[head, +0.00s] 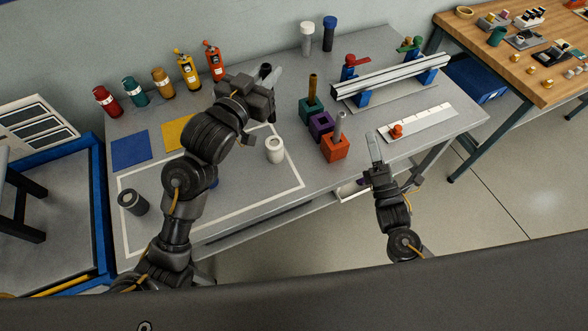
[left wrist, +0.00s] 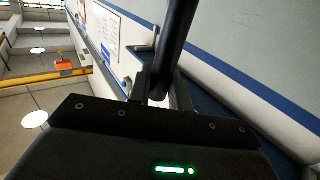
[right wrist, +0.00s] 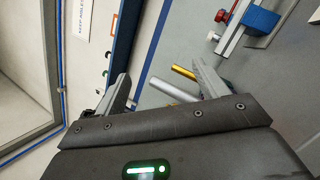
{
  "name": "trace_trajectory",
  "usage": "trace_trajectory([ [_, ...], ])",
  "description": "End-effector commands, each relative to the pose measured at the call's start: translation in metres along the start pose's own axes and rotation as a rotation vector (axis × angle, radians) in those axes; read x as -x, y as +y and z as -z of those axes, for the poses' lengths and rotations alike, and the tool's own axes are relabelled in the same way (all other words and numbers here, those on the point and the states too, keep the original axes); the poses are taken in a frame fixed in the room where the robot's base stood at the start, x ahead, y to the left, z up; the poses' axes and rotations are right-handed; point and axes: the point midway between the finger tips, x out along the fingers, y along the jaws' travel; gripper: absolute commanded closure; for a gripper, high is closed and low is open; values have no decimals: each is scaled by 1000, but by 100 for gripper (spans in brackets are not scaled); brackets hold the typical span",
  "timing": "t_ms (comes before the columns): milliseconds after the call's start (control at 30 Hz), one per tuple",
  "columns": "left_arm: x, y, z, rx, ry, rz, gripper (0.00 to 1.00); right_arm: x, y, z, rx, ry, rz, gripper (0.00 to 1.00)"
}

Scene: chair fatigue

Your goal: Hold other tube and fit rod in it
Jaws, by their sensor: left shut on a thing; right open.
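My left gripper (head: 270,78) is shut on a dark rod (left wrist: 178,45), raised over the back middle of the table; only its dark end (head: 265,70) shows in the head view. A white tube (head: 275,150) stands upright inside the white outline. A dark grey tube (head: 132,203) is at the outline's left edge. A silver rod (head: 338,126) stands in the red block (head: 335,150) and a brass rod (head: 312,86) in the green block (head: 312,108). My right gripper (head: 375,150) is open and empty, right of the red block; both rods show beyond its fingers (right wrist: 160,85).
The purple block (head: 320,127) shows no rod. A metal rail (head: 390,78) on blue supports and a white plate (head: 430,122) with a red knob stand at right. Several bottles and small extinguishers line the back left. Blue (head: 131,151) and yellow (head: 178,133) mats lie before them.

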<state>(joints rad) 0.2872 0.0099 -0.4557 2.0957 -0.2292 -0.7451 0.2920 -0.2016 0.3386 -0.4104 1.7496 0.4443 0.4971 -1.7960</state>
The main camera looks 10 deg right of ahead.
Motion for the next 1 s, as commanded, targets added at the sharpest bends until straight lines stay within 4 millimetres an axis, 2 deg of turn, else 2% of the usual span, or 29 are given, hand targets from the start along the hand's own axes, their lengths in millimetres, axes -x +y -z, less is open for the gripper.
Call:
trace_trajectory([
  [33,0,0,1,0,1,0,100,-20,27,8,58,12,-55,28],
  [133,0,0,0,0,1,0,100,-51,78,30,217,46,-136,28],
  [200,0,0,0,0,1,0,100,-66,103,55,346,102,-146,28],
  [233,0,0,0,0,1,0,100,-68,106,69,403,146,-124,28],
  [400,0,0,0,0,1,0,100,-54,82,138,636,420,36,28],
  [500,0,0,1,0,1,0,100,-36,69,169,752,577,95,28],
  [600,0,0,1,0,1,0,100,-18,59,190,847,712,130,28],
  [800,0,0,1,0,1,0,100,8,47,210,956,874,160,28],
  [1000,0,0,1,0,1,0,100,14,45,214,978,909,165,28],
])
